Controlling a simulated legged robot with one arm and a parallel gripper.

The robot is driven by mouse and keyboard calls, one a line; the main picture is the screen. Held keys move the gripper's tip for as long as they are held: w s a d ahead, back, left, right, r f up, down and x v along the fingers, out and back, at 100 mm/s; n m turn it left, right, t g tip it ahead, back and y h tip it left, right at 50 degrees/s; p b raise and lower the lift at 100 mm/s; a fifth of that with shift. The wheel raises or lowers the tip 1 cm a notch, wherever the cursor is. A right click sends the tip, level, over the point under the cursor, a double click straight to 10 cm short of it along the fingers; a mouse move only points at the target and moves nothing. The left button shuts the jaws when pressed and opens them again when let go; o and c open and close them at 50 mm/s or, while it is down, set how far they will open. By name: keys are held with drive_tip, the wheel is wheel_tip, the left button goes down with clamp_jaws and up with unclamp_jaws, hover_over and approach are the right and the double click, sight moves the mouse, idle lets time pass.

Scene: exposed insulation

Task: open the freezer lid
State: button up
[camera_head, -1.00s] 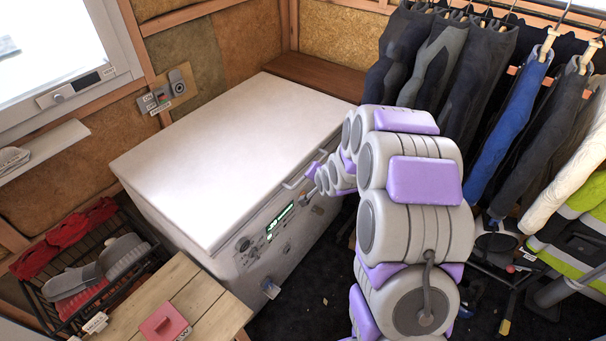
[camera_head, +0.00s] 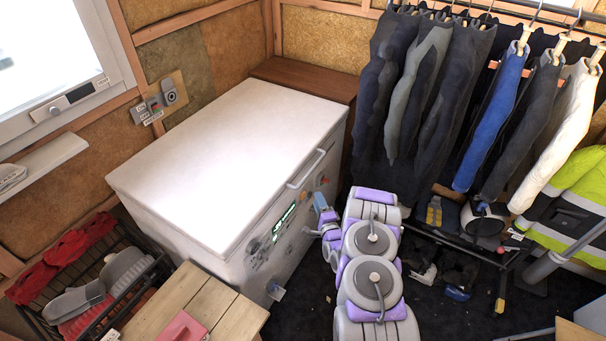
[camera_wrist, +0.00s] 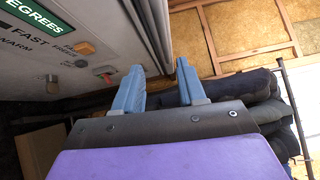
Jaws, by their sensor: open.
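The white chest freezer (camera_head: 195,236) stands along the back wall. Its lid (camera_head: 225,150) lies shut and flat. A pale bar handle (camera_head: 307,170) is on the lid's front edge and nothing holds it. My gripper (camera_head: 320,204) is low in front of the freezer's right part, below the handle and apart from it. In the wrist view, the two blue fingers (camera_wrist: 160,84) are open with nothing between them. They point up along the freezer's front panel (camera_wrist: 75,55), with the pale lid edge (camera_wrist: 150,30) above. I cannot make out the handle in that view.
Clothes (camera_head: 425,90) hang on a rack to the right, with shoes beneath. A wooden table (camera_head: 190,310) and a wire basket (camera_head: 90,275) stand at the front left. A wooden box (camera_head: 305,78) is behind the freezer. Dark floor (camera_head: 310,290) is clear in front.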

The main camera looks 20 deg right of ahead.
sight(311, 172)
drive_tip(key=shift+m+t+h, duration=0.4)
drive_tip(key=shift+m+t, duration=0.1)
drive_tip(key=shift+m, duration=0.2)
drive_tip(key=shift+w+d+r+b, duration=0.2)
drive_tip(key=shift+w+d+b, duration=0.35)
drive_tip(key=shift+w, duration=1.95)
drive_tip(key=shift+w+d+r+b, duration=0.3)
drive_tip(key=shift+w+b, duration=0.3)
drive_tip(key=shift+w, duration=1.85)
drive_tip(key=shift+w+d+r+b, duration=0.15)
drive_tip(key=shift+w+d+b, duration=0.4)
drive_tip(key=shift+w, duration=1.95)
drive_tip(key=shift+f, duration=0.1)
clamp_jaws()
